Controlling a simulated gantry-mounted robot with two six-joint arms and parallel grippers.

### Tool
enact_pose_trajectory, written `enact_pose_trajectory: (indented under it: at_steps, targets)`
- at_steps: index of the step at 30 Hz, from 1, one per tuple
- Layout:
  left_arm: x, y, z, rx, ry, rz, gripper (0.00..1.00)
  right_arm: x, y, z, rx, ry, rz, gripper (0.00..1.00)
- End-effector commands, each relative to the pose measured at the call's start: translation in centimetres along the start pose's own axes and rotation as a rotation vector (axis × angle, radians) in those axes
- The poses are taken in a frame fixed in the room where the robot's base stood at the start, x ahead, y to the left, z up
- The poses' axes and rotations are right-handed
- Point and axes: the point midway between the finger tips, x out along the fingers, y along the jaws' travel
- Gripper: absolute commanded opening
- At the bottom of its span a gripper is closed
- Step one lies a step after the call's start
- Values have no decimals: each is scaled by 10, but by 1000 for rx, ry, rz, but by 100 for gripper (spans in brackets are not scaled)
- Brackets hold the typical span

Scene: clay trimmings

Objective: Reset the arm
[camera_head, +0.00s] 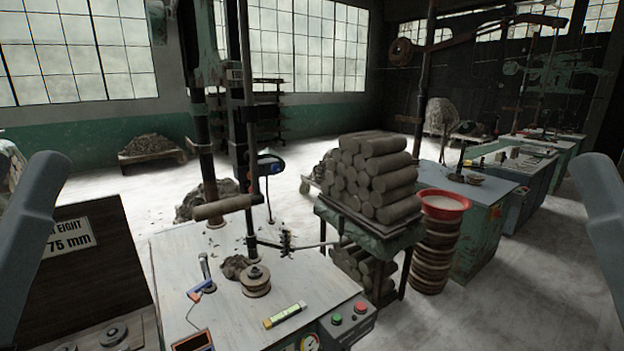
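Parts of my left arm (30,230) show at the left edge, and parts of my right arm (603,215) show at the right edge. Both appear as grey links running out of the picture. Neither gripper shows, so I cannot see whether either holds anything. A pale worktable (230,318) stands in front.
Clay logs (380,180) are stacked on a stand to the right. A red basin (442,204) tops a pile of round discs. A dark board (90,270) stands at left. Open floor (500,290) lies at right.

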Motion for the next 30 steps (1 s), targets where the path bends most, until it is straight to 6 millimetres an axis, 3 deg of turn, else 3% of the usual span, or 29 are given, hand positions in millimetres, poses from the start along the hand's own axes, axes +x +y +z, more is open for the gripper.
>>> enact_pose_trajectory:
  at_steps: [1, 12, 15, 20, 30]
  targets:
    - [34, 0, -32, 0, 0, -1, 47, 34, 0, -31, 0, -1, 0, 50]
    - [168, -2, -154, 0, 0, -2, 47, 168, 1, -154, 0, -1, 0, 50]
    - [194, -2, -178, -1, -1, -2, 47, 194, 1, -178, 0, 0, 0, 50]
    - [212, -2, -195, -1, -1, -2, 47, 212, 1, -195, 0, -1, 0, 50]
    - [210, -2, -193, -1, 0, -2, 47, 210, 1, -192, 0, -2, 0, 50]
